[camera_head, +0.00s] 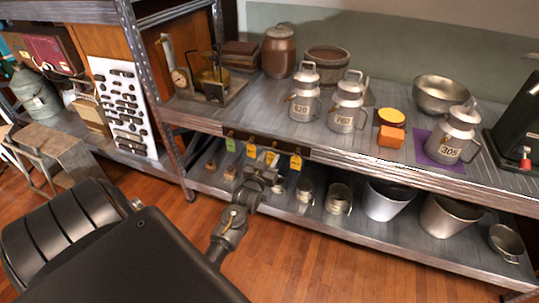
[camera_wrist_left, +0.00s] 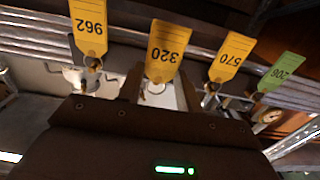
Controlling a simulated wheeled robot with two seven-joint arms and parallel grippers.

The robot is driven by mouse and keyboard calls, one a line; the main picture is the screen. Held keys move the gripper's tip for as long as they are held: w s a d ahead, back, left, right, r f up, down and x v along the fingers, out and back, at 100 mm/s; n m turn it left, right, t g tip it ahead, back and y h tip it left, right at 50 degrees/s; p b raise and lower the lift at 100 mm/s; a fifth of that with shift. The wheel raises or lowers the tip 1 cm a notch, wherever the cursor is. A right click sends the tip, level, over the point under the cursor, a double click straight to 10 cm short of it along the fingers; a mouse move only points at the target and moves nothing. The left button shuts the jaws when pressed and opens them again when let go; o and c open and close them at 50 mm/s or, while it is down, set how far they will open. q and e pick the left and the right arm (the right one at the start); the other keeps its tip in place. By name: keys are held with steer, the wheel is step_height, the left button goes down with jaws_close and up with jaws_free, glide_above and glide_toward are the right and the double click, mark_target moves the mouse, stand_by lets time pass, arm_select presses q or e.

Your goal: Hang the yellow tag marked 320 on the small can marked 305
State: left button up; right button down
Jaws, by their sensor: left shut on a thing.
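The yellow tag marked 320 (camera_wrist_left: 167,50) is at the middle of the left wrist view, upside down. It also shows in the head view (camera_head: 271,157) at the shelf edge. My left gripper (camera_head: 265,168) is shut on its lower, ring end; its fingers (camera_wrist_left: 160,92) show on both sides there. The tag is at the rail, and I cannot tell whether it is still hooked. The small can marked 305 (camera_head: 450,146) is grey metal and stands upright on a purple mat (camera_head: 428,150) at the right of the shelf, well away from the gripper. My right gripper is not in view.
Yellow tags 962 (camera_wrist_left: 88,28) and 570 (camera_wrist_left: 231,56) and green tag 206 (camera_wrist_left: 282,71) hang close beside. Buckets (camera_head: 387,202) stand below.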

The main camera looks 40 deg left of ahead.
arm_select(q)
steer(key=s+p, duration=0.1)
steer(key=s+r+p, duration=0.1)
steer(key=shift+s+d+p, duration=0.15)
steer(key=shift+d+p, duration=0.15)
steer(key=shift+d, duration=0.1)
steer(key=shift+s+d+r+p, duration=0.1)
steer(key=shift+s+d+p, duration=0.15)
steer(key=shift+s, duration=0.2)
stand_by(1.2)
